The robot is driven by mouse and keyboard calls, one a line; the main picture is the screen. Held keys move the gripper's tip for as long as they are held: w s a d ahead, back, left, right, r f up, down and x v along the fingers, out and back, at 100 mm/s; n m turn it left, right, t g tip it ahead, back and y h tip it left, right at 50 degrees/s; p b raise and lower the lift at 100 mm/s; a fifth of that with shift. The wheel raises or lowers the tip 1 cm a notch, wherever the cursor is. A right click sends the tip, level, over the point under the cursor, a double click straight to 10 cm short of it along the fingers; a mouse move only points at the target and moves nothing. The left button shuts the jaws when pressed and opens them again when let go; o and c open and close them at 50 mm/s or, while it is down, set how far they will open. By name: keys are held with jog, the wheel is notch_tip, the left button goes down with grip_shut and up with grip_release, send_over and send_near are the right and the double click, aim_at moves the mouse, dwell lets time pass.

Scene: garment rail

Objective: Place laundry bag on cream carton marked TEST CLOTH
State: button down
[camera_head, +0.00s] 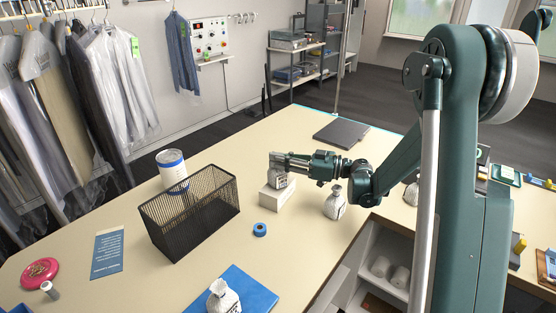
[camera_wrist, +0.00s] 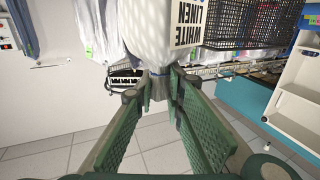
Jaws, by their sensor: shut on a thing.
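My gripper (camera_head: 278,160) reaches in from the right and is shut on the neck of a white laundry bag (camera_head: 277,179). In the wrist view, the bag (camera_wrist: 160,30) hangs between the green fingers (camera_wrist: 160,88) and shows the words WHITE LINEN. In the head view, the bag is upright over the left part of a small cream carton (camera_head: 281,200) on the table. Its bottom is at the carton's top; I cannot tell whether they touch. No marking is readable on the carton.
A similar bag (camera_head: 334,203) stands close to the carton's right, and another (camera_head: 223,298) on a blue mat (camera_head: 255,291). A black mesh basket (camera_head: 190,212) and blue tape roll (camera_head: 260,229) are to the left. A dark flat slab (camera_head: 342,131) lies behind.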

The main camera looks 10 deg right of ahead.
jog(key=shift+f, duration=0.15)
jog(key=c, duration=2.4)
grip_release()
jog(key=shift+r, duration=0.2)
jog(key=v, duration=1.2)
jog(key=shift+p, duration=0.4)
